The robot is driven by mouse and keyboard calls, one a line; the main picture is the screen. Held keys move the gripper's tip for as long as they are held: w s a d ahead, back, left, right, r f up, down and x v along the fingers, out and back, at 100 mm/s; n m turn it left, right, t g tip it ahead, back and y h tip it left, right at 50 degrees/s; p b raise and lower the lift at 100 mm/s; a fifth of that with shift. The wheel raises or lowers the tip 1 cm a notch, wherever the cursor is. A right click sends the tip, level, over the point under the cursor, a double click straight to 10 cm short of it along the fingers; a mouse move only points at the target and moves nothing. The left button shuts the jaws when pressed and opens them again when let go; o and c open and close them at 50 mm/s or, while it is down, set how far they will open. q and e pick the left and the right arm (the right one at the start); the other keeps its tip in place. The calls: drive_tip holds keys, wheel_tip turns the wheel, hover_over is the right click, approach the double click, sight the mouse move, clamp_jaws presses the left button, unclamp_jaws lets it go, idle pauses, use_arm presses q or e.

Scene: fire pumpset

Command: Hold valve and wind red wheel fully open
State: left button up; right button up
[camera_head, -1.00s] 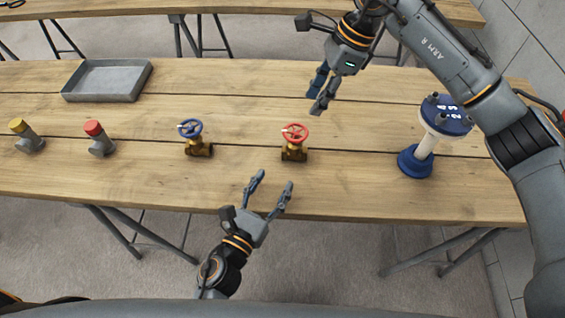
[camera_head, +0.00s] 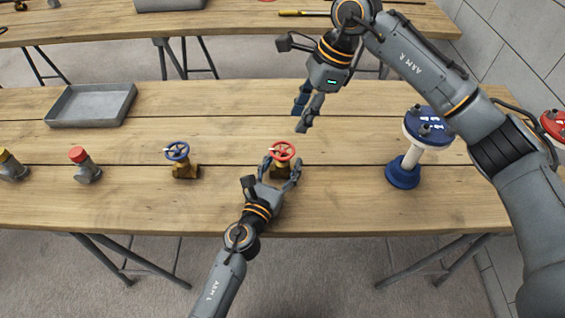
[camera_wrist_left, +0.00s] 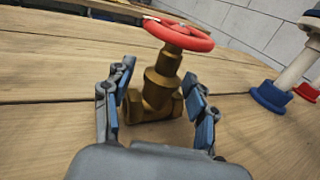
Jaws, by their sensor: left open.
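The brass valve with the red wheel (camera_head: 282,151) stands upright on the wooden table. In the left wrist view its red wheel (camera_wrist_left: 178,33) is at the top and its brass body (camera_wrist_left: 158,95) is below. My left gripper (camera_head: 281,170) is open, with one finger on each side of the valve body; a gap shows beside the fingers in the left wrist view (camera_wrist_left: 160,105). The fingers hide part of the valve body in the head view. My right gripper (camera_head: 302,112) is above the table behind the valve, pointing down, apart from the wheel; its fingers appear spread.
A valve with a blue wheel (camera_head: 178,152) stands to the left. Further left are a red-capped fitting (camera_head: 80,158) and a yellow-capped one (camera_head: 8,165). A grey tray (camera_head: 92,106) lies at the back left. A blue and white stand (camera_head: 408,165) is right.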

use_arm(q)
clamp_jaws()
idle(0.4)
use_arm(e)
drive_tip(key=shift+o, duration=0.2)
